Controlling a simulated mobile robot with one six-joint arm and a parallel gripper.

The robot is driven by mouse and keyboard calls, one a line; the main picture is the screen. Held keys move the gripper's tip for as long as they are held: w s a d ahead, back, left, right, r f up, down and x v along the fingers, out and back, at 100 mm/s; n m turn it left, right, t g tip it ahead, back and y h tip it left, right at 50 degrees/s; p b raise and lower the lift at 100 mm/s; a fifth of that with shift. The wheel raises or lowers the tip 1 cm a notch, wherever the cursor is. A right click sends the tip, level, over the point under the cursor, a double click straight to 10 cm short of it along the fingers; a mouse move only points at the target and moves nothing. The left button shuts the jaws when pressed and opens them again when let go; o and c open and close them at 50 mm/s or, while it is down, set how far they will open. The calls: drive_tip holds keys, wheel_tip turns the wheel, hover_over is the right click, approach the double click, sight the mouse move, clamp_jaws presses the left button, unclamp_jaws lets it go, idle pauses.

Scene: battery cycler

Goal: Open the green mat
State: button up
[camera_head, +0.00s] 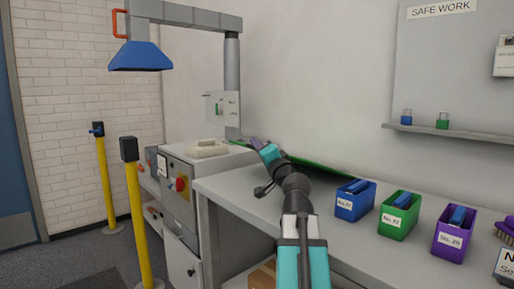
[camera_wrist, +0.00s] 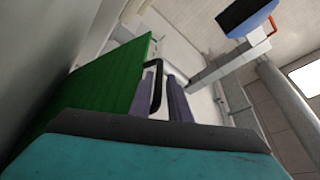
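The green mat (camera_head: 318,165) shows in the head view as a thin strip at the back of the grey bench, by the wall, partly hidden behind my arm. In the wrist view the mat (camera_wrist: 105,88) is a broad green sheet left of my fingers. A black handle (camera_wrist: 158,72) stands at its right edge. My gripper (camera_wrist: 163,80) has its two purple-grey fingers on either side of this handle, with a gap visible between them. Whether a finger touches the handle I cannot tell. In the head view my gripper (camera_head: 257,144) is at the mat's left end.
Blue (camera_head: 355,203), green (camera_head: 397,218) and purple (camera_head: 453,236) bins stand on the bench (camera_head: 335,228) to the right of my arm. A grey cabinet (camera_head: 180,205) with a red knob is at left. A blue extraction hood (camera_head: 141,57) hangs above. Yellow posts (camera_head: 138,215) stand on the floor.

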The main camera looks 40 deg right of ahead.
drive_tip(key=b+v, duration=1.1)
drive_tip(key=v, duration=0.2)
drive_tip(key=shift+s+b, duration=0.3)
drive_tip(key=shift+b, duration=0.05)
idle(0.5)
drive_tip(key=shift+r, duration=0.1)
idle(0.5)
